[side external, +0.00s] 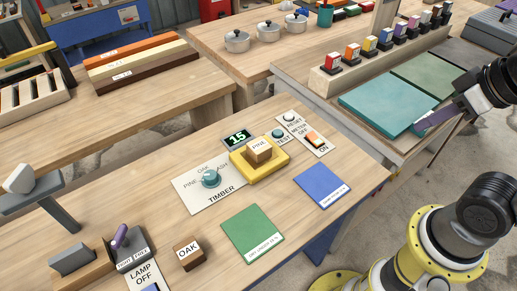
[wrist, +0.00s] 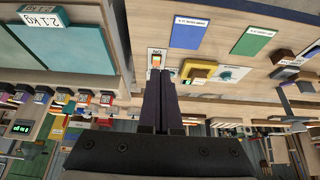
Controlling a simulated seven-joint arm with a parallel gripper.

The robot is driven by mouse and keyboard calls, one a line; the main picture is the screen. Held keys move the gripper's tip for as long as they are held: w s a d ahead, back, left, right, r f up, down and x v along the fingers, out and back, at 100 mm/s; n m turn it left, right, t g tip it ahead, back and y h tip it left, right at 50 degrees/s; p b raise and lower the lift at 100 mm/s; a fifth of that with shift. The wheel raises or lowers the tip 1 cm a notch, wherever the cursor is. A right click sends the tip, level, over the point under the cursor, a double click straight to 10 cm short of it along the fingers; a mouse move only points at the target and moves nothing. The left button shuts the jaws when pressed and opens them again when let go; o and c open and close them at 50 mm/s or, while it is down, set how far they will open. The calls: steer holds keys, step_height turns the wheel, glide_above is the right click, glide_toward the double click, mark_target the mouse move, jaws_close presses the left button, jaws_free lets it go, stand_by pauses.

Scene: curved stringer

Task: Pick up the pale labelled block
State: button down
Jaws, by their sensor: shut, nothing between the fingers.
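The pale block labelled PINE (side external: 259,151) sits upright on the yellow meter stand (side external: 273,172) in the middle of the near bench. In the wrist view the yellow stand (wrist: 203,66) is small, and I cannot make out the block clearly. A darker block labelled OAK (side external: 187,254) stands on the bench at the front. My gripper (side external: 420,127) is at the right in the side view, over the edge of the neighbouring table and well apart from the PINE block. In the wrist view its dark fingers (wrist: 160,76) are together and empty.
A timber dial (side external: 211,178), a display reading 15 (side external: 237,138) and a switch panel (side external: 306,134) surround the meter. Green (side external: 253,233) and blue (side external: 322,186) mats lie in front, both empty. A lever (side external: 119,236) stands at the front left. A teal mat (side external: 387,103) lies near my gripper.

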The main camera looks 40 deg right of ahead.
steer(key=shift+c, duration=0.2)
jaws_free()
stand_by(0.4)
